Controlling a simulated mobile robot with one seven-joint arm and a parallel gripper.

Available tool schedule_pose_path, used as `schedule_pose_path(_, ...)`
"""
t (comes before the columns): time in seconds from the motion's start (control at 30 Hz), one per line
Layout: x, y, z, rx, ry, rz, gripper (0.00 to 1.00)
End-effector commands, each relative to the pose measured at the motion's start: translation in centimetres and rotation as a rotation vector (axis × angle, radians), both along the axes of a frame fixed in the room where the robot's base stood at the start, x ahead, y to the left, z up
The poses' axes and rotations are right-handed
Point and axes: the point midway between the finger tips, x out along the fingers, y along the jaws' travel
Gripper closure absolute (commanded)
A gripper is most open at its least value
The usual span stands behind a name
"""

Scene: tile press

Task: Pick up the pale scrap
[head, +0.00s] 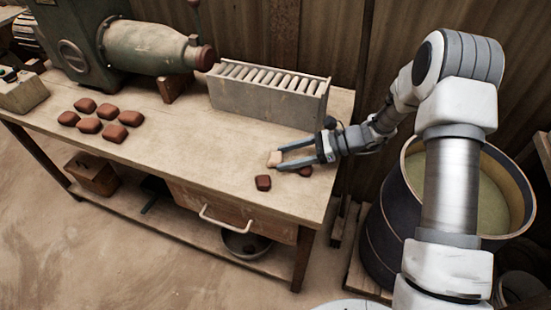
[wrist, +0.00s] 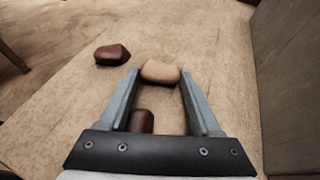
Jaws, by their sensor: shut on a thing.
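The pale scrap (head: 274,158) is a small tan block near the right end of the wooden table. My gripper (head: 276,157) is shut on it, with a finger on each side. In the wrist view the pale scrap (wrist: 160,72) sits between the fingertips (wrist: 160,75). I cannot tell whether it touches the tabletop or is just above it. A dark red scrap (head: 263,183) lies in front of the gripper and shows at upper left in the wrist view (wrist: 112,54). Another dark red scrap (head: 305,171) lies under the gripper, partly hidden, and shows between the fingers (wrist: 141,121).
A grey slotted rack (head: 262,108) stands behind the gripper. Several red-brown pieces (head: 88,126) lie at the table's left, near a green press (head: 75,45). A dark barrel (head: 385,240) stands right of the table. The middle of the tabletop (head: 190,135) is clear.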

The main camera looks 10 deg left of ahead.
Motion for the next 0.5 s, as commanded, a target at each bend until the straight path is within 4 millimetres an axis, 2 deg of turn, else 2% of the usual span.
schedule_pose_path(0.03,0.00,-0.01,0.00,0.000,0.000,0.000,0.76)
schedule_pose_path(0.1,0.00,-0.01,-0.01,0.000,0.000,0.000,0.89)
schedule_pose_path(0.13,0.01,0.00,0.01,0.000,0.000,0.000,0.90)
schedule_pose_path(0.37,0.01,-0.01,0.10,0.000,0.000,0.000,0.91)
schedule_pose_path(0.5,0.04,-0.02,0.88,0.000,-0.001,-0.001,0.91)
